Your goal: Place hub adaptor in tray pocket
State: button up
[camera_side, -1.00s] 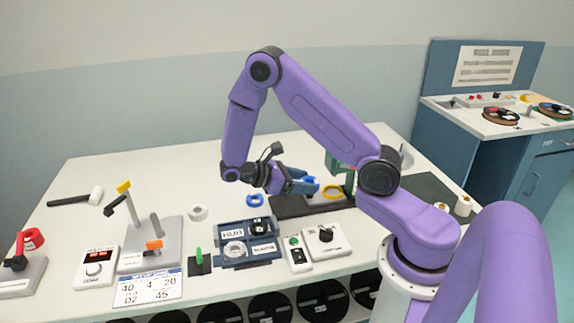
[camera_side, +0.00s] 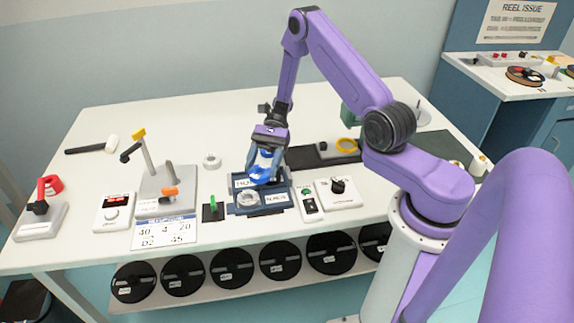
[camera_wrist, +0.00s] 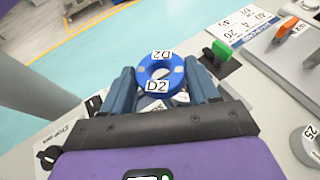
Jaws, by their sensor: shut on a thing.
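My gripper (camera_side: 264,160) is shut on a blue ring-shaped hub adaptor (camera_wrist: 147,75) marked D2. In the wrist view the ring sits between the two fingertips (camera_wrist: 159,70), with its flat labelled face and centre hole showing. In the side view the blue adaptor (camera_side: 261,176) is low over the back part of the dark blue tray (camera_side: 289,203). I cannot tell whether it touches the tray. The gripper covers much of the tray's back row and part of its HUB label. A pale round part (camera_side: 248,198) lies in the tray's front left pocket.
A green-handled piece (camera_side: 213,208) stands left of the tray. A switch box (camera_side: 309,206) and a white knob box (camera_side: 338,195) stand to its right. A yellow ring (camera_side: 347,146) lies on the dark mat (camera_side: 318,158).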

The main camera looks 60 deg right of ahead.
jog(key=w+d+m+t, duration=0.2)
jog(key=w+m+t, duration=0.4)
jog(key=w+t, duration=0.1)
jog(key=shift+y, duration=0.3)
jog(key=shift+s+d+f, duration=0.1)
jog(key=shift+d+f, duration=0.05)
jog(key=shift+f, duration=3.55)
jog(key=shift+f, duration=0.3)
